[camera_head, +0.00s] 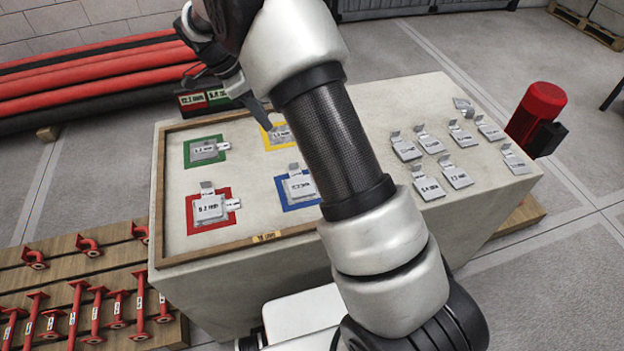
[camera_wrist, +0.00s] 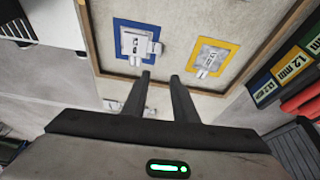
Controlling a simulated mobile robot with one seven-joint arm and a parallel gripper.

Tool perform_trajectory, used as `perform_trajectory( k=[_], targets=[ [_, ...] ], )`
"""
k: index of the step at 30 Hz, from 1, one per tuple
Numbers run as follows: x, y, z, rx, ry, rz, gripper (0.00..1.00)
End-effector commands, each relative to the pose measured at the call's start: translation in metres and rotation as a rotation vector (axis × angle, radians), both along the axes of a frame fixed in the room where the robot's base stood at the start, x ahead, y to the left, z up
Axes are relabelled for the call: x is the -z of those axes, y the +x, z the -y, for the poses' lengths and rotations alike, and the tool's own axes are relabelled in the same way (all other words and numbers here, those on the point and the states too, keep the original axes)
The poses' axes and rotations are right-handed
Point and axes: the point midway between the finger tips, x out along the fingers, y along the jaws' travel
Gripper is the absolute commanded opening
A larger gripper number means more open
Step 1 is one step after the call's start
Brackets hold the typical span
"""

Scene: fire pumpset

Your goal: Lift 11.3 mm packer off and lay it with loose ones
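Metal packers with tabs lie on coloured squares inside a wooden frame (camera_head: 158,200): on the green square (camera_head: 189,160), red square (camera_head: 191,224), blue square (camera_head: 283,203) and yellow square (camera_head: 264,138). The red and blue ones look stacked. I cannot read 11.3 mm on any label. My gripper (camera_head: 266,118) is above the yellow square at the frame's far side, partly hidden by my arm. In the wrist view my gripper (camera_wrist: 160,76) is open and empty, its fingertips below the blue-square packer (camera_wrist: 134,45) and yellow-square packer (camera_wrist: 208,60), apart from both.
Several loose packers (camera_head: 457,177) lie on the bench top (camera_head: 390,100) at the right. A labelled rack (camera_head: 205,98) stands behind the bench. Red pipes (camera_head: 80,80) lie at the back left, a red motor (camera_head: 537,110) at the right. Red fittings (camera_head: 85,300) lie at the front left.

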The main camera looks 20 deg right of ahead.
Motion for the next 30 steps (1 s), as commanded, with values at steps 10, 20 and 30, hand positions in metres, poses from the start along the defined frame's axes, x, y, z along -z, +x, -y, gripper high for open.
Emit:
perform_trajectory(
  k=[10,20,30],
  targets=[
    [0.050,0.005,0.010,0.051,-0.019,0.007,0.26],
    [0.114,0.004,0.035,0.049,-0.017,0.006,0.26],
    [0.141,0.004,0.045,0.048,-0.017,0.007,0.26]
  ],
)
